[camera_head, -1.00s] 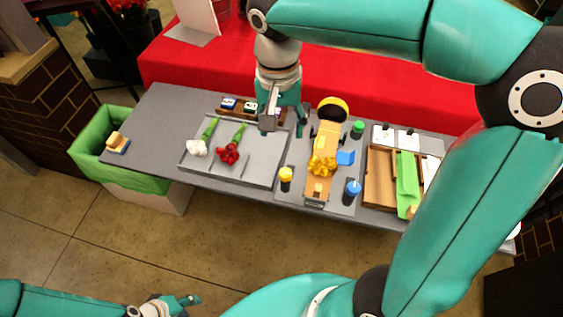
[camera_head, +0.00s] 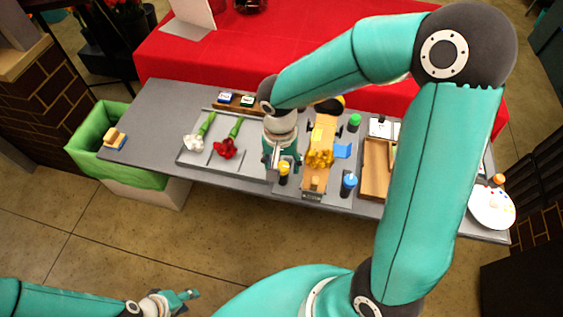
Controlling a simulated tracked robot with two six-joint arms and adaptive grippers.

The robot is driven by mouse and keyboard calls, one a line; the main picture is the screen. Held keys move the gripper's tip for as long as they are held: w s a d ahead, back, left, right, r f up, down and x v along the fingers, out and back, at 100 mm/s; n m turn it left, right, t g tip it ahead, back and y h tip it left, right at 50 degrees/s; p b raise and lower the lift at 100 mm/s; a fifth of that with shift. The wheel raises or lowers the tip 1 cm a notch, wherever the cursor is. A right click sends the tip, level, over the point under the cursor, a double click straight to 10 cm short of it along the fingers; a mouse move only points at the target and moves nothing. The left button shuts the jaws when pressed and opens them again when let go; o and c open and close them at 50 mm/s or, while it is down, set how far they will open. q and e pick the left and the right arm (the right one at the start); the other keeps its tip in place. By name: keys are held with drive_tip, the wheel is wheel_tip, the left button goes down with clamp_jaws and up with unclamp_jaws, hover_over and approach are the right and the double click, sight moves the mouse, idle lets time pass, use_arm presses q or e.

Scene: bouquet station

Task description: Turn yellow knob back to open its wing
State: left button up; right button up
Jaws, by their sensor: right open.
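The yellow knob (camera_head: 284,167) stands on a dark post at the left front of the bouquet fixture. My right gripper (camera_head: 283,160) is open and points down right at the yellow knob, with a finger on either side in this view; I cannot tell whether it touches. A yellow panel (camera_head: 317,136), seemingly the yellow wing, lies over the fixture's middle behind the yellow flowers (camera_head: 320,158). The blue wing (camera_head: 342,151) sticks out to the right. My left gripper (camera_head: 188,295) is low at the bottom left, away from the table; its finger gap is unclear.
A blue knob (camera_head: 348,182) and a green knob (camera_head: 354,121) stand at the fixture's right. The grey tray (camera_head: 190,158) at the left holds white and red flowers. A wooden box (camera_head: 376,170) lies at the right, partly behind my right arm.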

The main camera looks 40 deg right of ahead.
clamp_jaws()
idle(0.4)
drive_tip(key=shift+f+n, duration=0.1)
drive_tip(key=shift+n, duration=0.4)
drive_tip(key=n+b, duration=0.1)
drive_tip(key=n, duration=0.1)
drive_tip(key=shift+n+b, duration=0.4)
drive_tip(key=n+b, duration=0.1)
drive_tip(key=n, duration=0.3)
drive_tip(key=shift+s+n, duration=0.1)
drive_tip(key=shift+n, duration=0.2)
drive_tip(key=n, duration=0.4)
drive_tip(key=shift+d+n, duration=0.1)
drive_tip(key=shift+n, duration=0.2)
drive_tip(key=n, duration=0.5)
drive_tip(key=shift+t, duration=0.3)
drive_tip(key=shift+n, duration=0.3)
